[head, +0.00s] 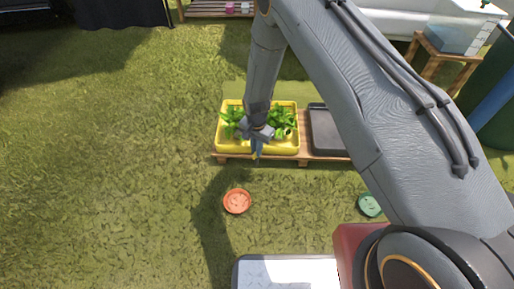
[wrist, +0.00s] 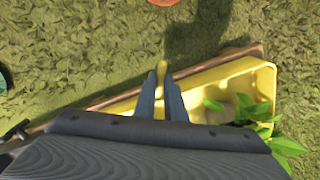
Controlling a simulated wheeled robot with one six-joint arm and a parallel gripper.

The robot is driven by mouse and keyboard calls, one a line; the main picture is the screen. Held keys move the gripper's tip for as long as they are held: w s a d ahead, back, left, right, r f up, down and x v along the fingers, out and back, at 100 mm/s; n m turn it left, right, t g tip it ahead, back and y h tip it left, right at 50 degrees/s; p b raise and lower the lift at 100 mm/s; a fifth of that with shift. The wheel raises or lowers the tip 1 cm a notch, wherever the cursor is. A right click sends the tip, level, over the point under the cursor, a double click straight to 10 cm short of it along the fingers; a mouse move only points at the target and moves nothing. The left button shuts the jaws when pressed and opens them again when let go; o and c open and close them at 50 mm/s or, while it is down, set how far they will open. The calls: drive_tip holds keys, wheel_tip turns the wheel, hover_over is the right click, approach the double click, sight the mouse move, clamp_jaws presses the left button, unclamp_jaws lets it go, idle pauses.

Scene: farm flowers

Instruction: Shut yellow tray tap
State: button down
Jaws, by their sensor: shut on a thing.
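The yellow tray (head: 228,147) stands on a low wooden stand and holds leafy green plants (head: 284,119). In the wrist view its yellow wall (wrist: 262,88) is at the right. My gripper (head: 257,153) points down at the tray's front edge. In the wrist view its two blue fingers (wrist: 161,84) are closed on a small yellow piece, the tap (wrist: 161,68), which sticks out between the fingertips. In the head view the tap is hidden by my gripper. Whether the tap is open or shut cannot be told.
A dark tray (head: 325,140) is beside the yellow one on the wooden stand (head: 304,146). An orange dish (head: 237,201) and a green dish (head: 369,205) lie on the grass in front. A clear tank (head: 455,36) stands at the back right. The grass at left is free.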

drive_tip(key=m+p, duration=0.2)
drive_tip(key=m, duration=0.4)
drive_tip(key=shift+r+m+p, duration=0.1)
drive_tip(key=shift+m+p, duration=0.2)
drive_tip(key=shift+p, duration=0.05)
drive_tip(key=m+p, duration=0.1)
drive_tip(key=m, duration=0.4)
drive_tip(key=shift+m, duration=0.3)
drive_tip(key=c, duration=1.8)
unclamp_jaws()
drive_tip(key=shift+p, duration=0.3)
wheel_tip(320, 180, up, 8)
drive_tip(key=shift+f+p, duration=0.15)
drive_tip(key=shift+p, duration=0.9)
